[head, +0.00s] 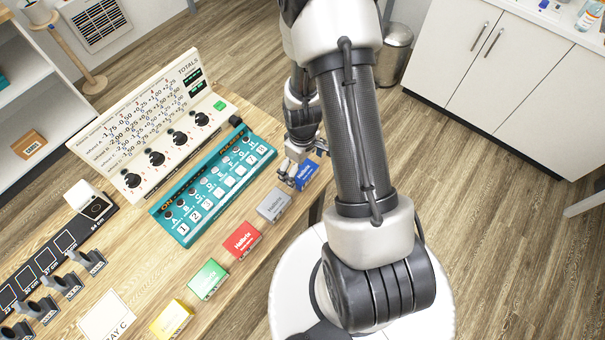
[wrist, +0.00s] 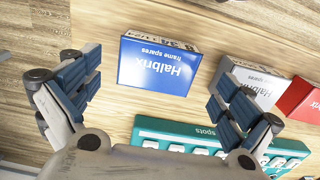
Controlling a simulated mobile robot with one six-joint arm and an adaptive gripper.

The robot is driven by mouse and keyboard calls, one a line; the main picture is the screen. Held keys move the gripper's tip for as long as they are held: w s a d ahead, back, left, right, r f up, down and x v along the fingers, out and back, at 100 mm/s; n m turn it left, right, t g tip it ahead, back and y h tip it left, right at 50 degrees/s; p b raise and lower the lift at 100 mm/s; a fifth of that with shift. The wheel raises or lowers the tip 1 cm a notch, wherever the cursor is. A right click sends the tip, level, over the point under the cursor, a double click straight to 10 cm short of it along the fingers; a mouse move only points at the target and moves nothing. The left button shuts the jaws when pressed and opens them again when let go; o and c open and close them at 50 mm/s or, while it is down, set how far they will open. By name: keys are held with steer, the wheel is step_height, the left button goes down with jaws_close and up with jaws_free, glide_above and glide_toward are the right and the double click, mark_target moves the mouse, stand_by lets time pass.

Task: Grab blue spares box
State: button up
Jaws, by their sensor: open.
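The blue spares box (head: 308,175) stands at the right end of a row of small boxes along the table's edge in the head view. In the wrist view the blue box (wrist: 158,66) shows its large face with "Halbrix frame spares" upside down. It is ahead of the open fingers and between their lines, nearer the upper middle. My gripper (wrist: 150,97) is open, with blue-grey finger pads left and right and nothing between them. In the head view my gripper (head: 296,172) is beside the blue box and partly hides it; whether it touches cannot be told.
A grey box (head: 273,205), a red box (head: 242,240), a green box (head: 208,279) and a yellow box (head: 171,319) line the table edge. A teal panel (head: 190,232) with switches lies behind them. A white dial board (head: 150,125) stands further back.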

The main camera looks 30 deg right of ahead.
mark_target(302, 171)
step_height(302, 171, down, 3)
steer(key=shift+w+d+f+b, duration=0.1)
steer(key=shift+w+f+b, duration=0.1)
steer(key=shift+b, duration=0.25)
steer(key=shift+r, duration=0.1)
steer(key=c, duration=1.2)
